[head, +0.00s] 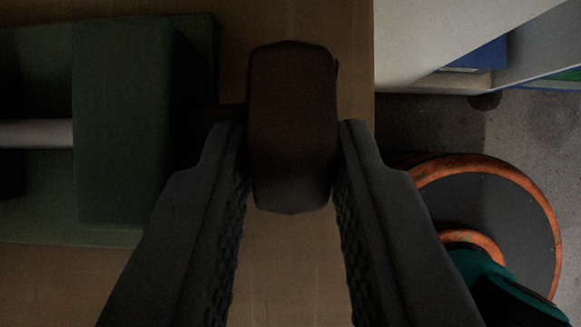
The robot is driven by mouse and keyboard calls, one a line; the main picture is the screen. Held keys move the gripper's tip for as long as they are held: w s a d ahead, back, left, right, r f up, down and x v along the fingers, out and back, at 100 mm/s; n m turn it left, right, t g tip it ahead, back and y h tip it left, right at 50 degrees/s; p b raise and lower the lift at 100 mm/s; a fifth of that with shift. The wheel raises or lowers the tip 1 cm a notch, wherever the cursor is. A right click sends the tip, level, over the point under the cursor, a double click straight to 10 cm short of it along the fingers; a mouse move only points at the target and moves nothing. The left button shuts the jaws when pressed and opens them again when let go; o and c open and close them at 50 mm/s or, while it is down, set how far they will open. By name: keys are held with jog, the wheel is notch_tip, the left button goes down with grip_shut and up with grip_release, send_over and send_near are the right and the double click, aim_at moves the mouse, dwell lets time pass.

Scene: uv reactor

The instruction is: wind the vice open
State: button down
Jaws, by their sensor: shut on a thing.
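The green vice (125,120) lies at the left on a brown wooden bench top, with a pale metal rod (35,133) showing between its dark parts. A dark brown, rounded block-like handle (291,110) stands at the right end of the vice, joined to it by a short dark shaft. My gripper (293,135) is shut on this handle, one finger on its left side and one on its right. The contact faces between the fingertips and the handle are partly in shadow.
The bench top (290,270) ends at a straight edge to the right of the handle. Beyond it are a grey floor (430,130), a round dark disc with an orange rim (535,190), and a white cabinet or shelf (430,35) with blue items.

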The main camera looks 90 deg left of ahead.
jog(key=c, duration=1.5)
grip_release()
